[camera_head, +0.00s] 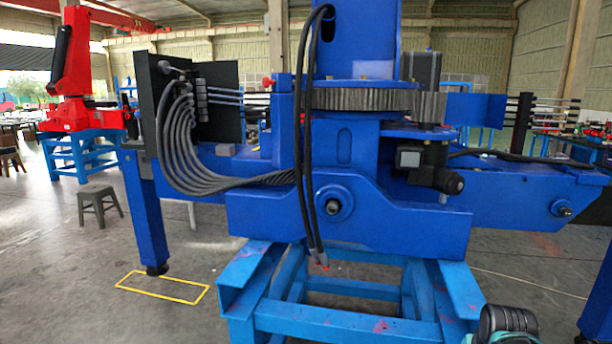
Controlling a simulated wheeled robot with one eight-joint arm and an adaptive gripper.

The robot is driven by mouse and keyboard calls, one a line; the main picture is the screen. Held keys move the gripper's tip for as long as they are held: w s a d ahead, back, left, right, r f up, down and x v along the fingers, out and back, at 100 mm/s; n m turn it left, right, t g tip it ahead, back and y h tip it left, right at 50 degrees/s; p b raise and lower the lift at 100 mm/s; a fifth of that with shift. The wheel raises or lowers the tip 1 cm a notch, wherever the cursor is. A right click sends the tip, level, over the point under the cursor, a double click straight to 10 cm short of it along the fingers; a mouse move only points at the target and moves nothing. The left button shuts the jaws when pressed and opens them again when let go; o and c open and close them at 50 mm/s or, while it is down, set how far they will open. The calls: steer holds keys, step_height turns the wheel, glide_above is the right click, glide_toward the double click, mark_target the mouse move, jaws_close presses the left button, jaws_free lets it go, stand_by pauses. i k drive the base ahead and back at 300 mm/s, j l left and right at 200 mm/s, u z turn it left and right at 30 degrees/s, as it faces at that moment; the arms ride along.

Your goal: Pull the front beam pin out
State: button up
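The blue crane base (400,213) stands on a light blue stand (340,322) in the middle of the view. A round pin end with a collar (334,206) shows in the lower front of the crane base. Another pin end (561,209) shows near the tip of the blue beam (510,197) at the right. Both sit in their holes. I cannot tell which of them is the front beam pin. My gripper is not recognisable in view; only a dark ribbed part with teal beside it shows at the bottom right edge, perhaps of my arm.
Two black hoses (307,150) hang in front of the crane base, close to the middle pin end. A blue leg (146,215) stands at the left by a yellow floor outline (160,294). A grey stool (99,205) stands farther left. The floor at the lower left is clear.

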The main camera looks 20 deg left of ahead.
mark_target(566, 212)
steer(key=u, duration=0.5)
steer(key=z, duration=1.3)
